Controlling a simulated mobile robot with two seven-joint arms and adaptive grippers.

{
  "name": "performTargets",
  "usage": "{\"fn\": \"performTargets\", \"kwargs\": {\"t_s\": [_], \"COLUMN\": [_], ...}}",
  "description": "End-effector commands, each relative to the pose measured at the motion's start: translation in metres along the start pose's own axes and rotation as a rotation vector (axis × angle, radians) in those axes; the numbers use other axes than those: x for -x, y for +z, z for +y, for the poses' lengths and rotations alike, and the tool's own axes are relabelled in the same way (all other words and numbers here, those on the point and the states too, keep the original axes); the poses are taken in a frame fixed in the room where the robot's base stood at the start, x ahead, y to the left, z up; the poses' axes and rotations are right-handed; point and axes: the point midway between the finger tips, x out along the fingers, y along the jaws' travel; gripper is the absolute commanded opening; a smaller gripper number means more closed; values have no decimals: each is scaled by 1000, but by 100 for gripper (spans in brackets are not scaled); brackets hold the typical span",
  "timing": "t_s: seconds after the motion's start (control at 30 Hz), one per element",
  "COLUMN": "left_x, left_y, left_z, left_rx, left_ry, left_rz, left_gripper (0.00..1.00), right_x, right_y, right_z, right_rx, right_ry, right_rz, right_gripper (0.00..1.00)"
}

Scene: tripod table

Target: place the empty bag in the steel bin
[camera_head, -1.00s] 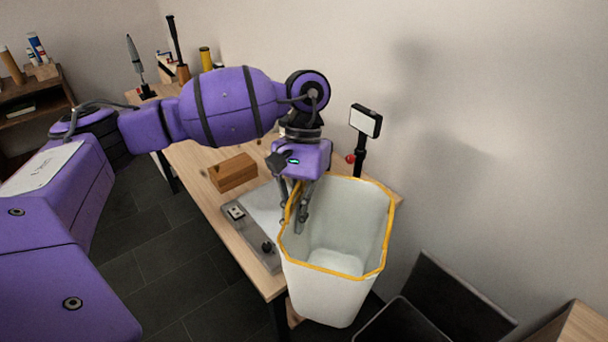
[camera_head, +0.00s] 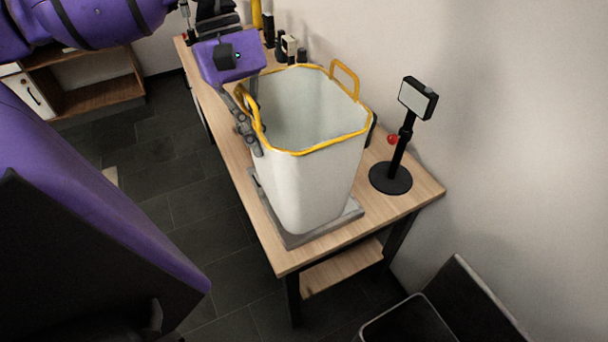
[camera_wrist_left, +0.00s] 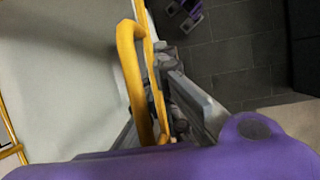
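The empty bag (camera_head: 310,165) is tall and white, with a yellow rim and yellow handles. It is upright over the grey scale plate (camera_head: 345,221) on the table; I cannot tell whether its base touches the plate. My left gripper (camera_head: 252,137) is shut on the bag's left rim beside a handle. The bag's rim and yellow handle (camera_wrist_left: 131,75) also show at the fingers in the left wrist view. A dark, open-topped bin (camera_head: 410,322), apparently the steel bin, is partly in view at bottom right. My right gripper is not in view.
The wooden table (camera_head: 415,205) carries a black display stand (camera_head: 391,178) right of the bag, a red knob (camera_head: 392,139) and small items behind. A wall bounds the right side. Dark tiled floor (camera_head: 200,215) is open left of the table.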

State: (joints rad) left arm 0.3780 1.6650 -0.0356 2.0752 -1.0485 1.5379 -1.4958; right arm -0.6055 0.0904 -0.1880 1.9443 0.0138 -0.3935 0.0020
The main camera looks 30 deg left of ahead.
Motion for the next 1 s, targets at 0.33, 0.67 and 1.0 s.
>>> {"fn": "performTargets", "kwargs": {"t_s": [0.33, 0.67, 1.0], "left_x": [-13, -41, -62], "left_y": [-67, -124, -145], "left_z": [42, 68, 75], "left_rx": [2, 0, 0], "left_ry": [2, 1, -2], "left_rz": [-7, -3, -3], "left_gripper": [0, 0, 0], "right_x": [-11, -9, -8], "right_y": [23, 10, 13], "right_z": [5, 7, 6], "right_rx": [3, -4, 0], "right_ry": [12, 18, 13], "right_rz": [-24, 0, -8], "right_gripper": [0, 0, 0]}}
